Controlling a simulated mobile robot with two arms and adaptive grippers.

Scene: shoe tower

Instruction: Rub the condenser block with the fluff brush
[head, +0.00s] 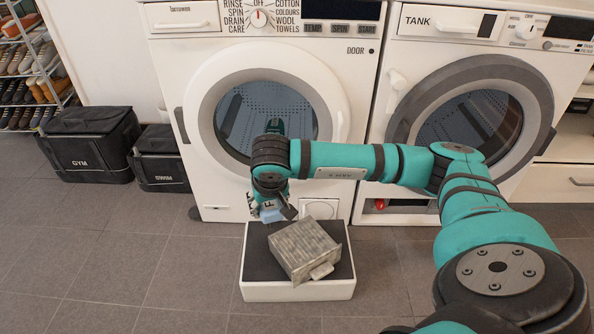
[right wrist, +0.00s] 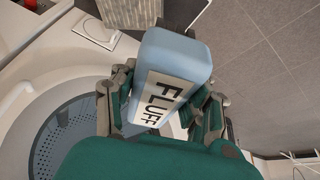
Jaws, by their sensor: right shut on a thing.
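The condenser block (head: 304,247) is a grey, finely ribbed box with a handle at its front. It lies at an angle on a low white stand with a dark top (head: 298,291). My right gripper (head: 270,207) is above the stand's back left corner, just left of the block. It is shut on the fluff brush, a light blue block with a white FLUFF label, which fills the space between the fingers (right wrist: 165,95) in the right wrist view. The brush (right wrist: 174,50) shows only partly in the head view (head: 268,213). I cannot tell whether it touches the block. My left gripper is out of view.
A washing machine (head: 170,70) stands behind the stand, and the TANK machine (head: 412,60) is to its right. Black GYM (head: 90,150) and SWIM (head: 158,165) bags sit at the left near a shoe rack (head: 35,65). The floor at the front left is clear.

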